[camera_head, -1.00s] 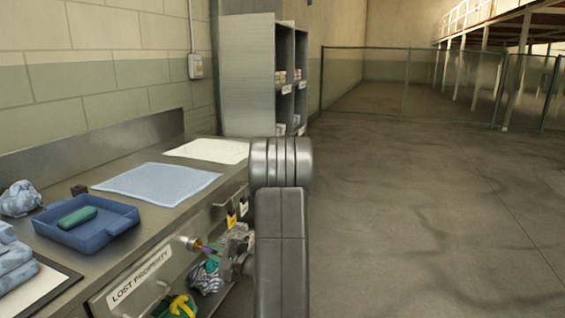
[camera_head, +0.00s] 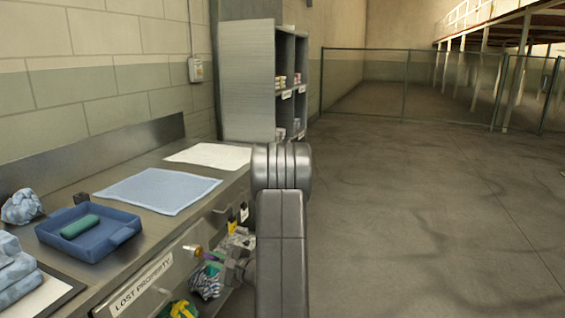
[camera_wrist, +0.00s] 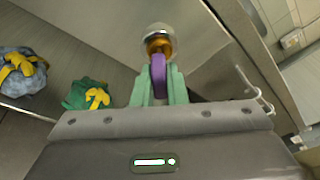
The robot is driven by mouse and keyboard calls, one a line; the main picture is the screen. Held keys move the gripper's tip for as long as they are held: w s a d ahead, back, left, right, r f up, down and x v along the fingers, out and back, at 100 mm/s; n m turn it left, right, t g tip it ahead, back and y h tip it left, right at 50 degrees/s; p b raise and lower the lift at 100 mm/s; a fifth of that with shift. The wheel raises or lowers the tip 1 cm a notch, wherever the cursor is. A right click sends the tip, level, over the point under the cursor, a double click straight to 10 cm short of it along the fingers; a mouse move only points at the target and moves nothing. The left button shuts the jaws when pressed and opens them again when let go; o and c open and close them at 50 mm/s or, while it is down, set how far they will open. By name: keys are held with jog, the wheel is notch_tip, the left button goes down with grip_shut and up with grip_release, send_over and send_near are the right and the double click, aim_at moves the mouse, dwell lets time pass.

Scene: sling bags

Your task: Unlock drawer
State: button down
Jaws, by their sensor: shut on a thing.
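My gripper (camera_wrist: 158,92) is shut on a purple-headed key (camera_wrist: 158,72), held between its pale green fingers. The key also shows in the head view (camera_head: 207,255). Its brass-coloured end meets the round lock (camera_wrist: 159,36) on the drawer front; how deep it sits is hidden. The lock shows in the head view (camera_head: 190,251) on the front of the drawer (camera_head: 172,276) labelled LOST PROPERTY. The drawer front looks flush under the counter. Part of my gripper is hidden behind my arm in the head view.
The metal counter (camera_head: 128,222) holds a blue tray (camera_head: 118,238) with a green item, a blue cloth (camera_head: 160,190) and a white sheet (camera_head: 212,155). Bundled bags (camera_head: 205,282) lie below the drawer. A shelf unit (camera_head: 248,80) stands behind; open floor lies right.

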jog(key=shift+r+m+g+p, duration=0.1)
jog(key=shift+m+g+p, duration=0.3)
jog(key=shift+m+p, duration=0.6)
jog(key=shift+p, duration=0.35)
jog(key=shift+m+g+p, duration=0.4)
jog(key=shift+m+p, duration=0.4)
jog(key=shift+p, duration=0.5)
jog(key=shift+m+p, duration=0.3)
jog(key=shift+p, duration=0.1)
jog(key=shift+m+g+p, duration=0.3)
jog(key=shift+m+p, duration=0.1)
jog(key=shift+p, duration=0.05)
